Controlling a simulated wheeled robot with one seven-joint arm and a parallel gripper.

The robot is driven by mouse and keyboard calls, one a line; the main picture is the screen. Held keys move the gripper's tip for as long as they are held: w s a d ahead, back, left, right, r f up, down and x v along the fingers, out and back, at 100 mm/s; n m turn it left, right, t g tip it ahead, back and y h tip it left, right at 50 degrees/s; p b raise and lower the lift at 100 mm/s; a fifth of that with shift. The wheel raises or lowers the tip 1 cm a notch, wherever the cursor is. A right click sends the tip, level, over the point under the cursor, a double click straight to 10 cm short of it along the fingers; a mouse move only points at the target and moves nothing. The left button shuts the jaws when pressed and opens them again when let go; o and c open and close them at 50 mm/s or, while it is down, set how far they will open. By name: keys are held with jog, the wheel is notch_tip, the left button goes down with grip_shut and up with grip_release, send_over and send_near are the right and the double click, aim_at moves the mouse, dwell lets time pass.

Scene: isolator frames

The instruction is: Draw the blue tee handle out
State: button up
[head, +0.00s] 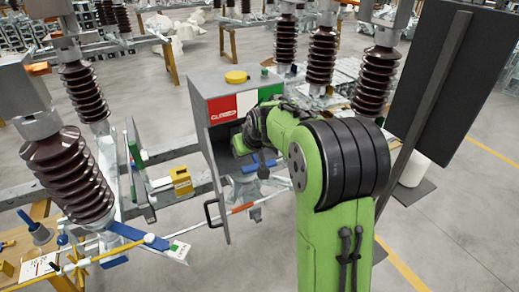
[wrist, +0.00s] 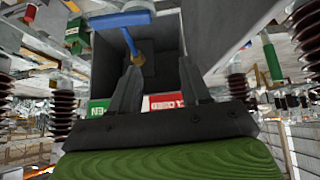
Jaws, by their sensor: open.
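The blue tee handle shows in the wrist view (wrist: 120,20) as a crossbar at the upper left. Its blue stem runs to a brass fitting (wrist: 137,58) inside the grey box (wrist: 168,40). In the head view, part of the blue handle (head: 250,165) shows below my arm's end. My gripper (wrist: 160,72) is open and empty at the box opening. Its two fingers point into the box, and the crossbar lies beyond them to the upper left, not between them. In the head view my green arm hides the fingers.
The grey box in the head view (head: 196,100) has red, white and green labels and a yellow knob (head: 236,77) on top. Its door (head: 212,190) hangs open at the left. A yellow block (head: 181,181) and brown insulators (head: 70,178) stand left. A dark panel (head: 440,90) stands right.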

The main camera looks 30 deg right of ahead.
jog(key=m+t, duration=0.1)
send_near(255, 157)
jog(key=shift+w+d+f+p, duration=0.1)
jog(key=shift+w+f+p, duration=0.1)
jog(key=shift+w, duration=0.25)
jog(key=shift+w+d+f+p, duration=0.1)
jog(key=shift+w+f, duration=0.1)
jog(key=shift+w, duration=0.3)
jog(key=b+x, duration=0.1)
jog(key=x, duration=0.7)
jog(key=shift+s+a+f, duration=0.1)
jog(key=shift+f, duration=0.1)
jog(key=shift+r, duration=0.2)
jog(key=shift+s, duration=0.1)
jog(key=shift+c, duration=0.5)
grip_shut()
